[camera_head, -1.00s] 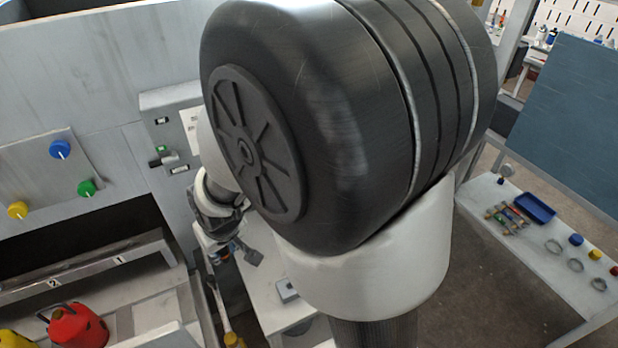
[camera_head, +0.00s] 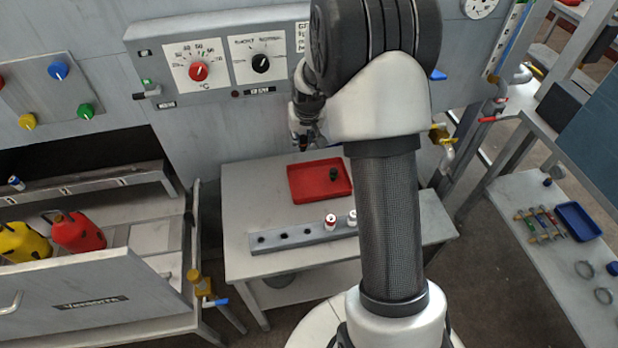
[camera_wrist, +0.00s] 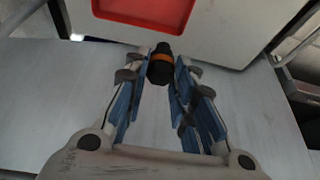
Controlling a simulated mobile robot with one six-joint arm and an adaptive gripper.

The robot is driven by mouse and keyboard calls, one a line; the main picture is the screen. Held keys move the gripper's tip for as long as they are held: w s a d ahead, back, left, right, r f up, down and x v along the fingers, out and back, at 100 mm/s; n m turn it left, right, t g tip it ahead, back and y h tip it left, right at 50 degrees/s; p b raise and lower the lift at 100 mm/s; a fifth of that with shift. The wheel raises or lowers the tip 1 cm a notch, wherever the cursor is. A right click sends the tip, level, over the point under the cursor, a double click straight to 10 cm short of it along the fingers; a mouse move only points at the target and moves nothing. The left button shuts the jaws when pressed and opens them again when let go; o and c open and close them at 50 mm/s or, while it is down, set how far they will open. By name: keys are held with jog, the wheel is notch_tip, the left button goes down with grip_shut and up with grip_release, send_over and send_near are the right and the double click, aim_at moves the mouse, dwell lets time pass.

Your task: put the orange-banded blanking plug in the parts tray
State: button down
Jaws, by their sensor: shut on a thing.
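My gripper (camera_wrist: 160,75) is shut on the orange-banded blanking plug (camera_wrist: 160,66), a black plug with an orange ring, held between the fingertips in the wrist view. In the head view my gripper (camera_head: 304,146) is at the back of the work table, above and left of a red tray (camera_head: 296,190). The held plug is too small to make out clearly there. The red tray also shows at the top of the wrist view (camera_wrist: 110,14), beyond the fingertips, partly cut off. In the head view a dark piece (camera_head: 333,174) is in the tray.
A grey rack (camera_head: 285,238) with dark holes and a red-and-white piece (camera_head: 330,222) stands in front of the tray. A panel with dials (camera_head: 225,62) rises behind. Red (camera_head: 77,232) and yellow (camera_head: 18,242) cans stand left. A blue tray (camera_head: 579,222) lies on the right bench.

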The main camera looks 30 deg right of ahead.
notch_tip(320, 180, down, 16)
jog(key=b, duration=0.4)
jog(key=shift+f, duration=0.25)
jog(key=shift+f+b, duration=0.25)
jog(key=shift+b, duration=0.05)
jog(key=c, duration=1.3)
grip_release()
jog(key=shift+r, duration=0.1)
jog(key=shift+c, duration=0.2)
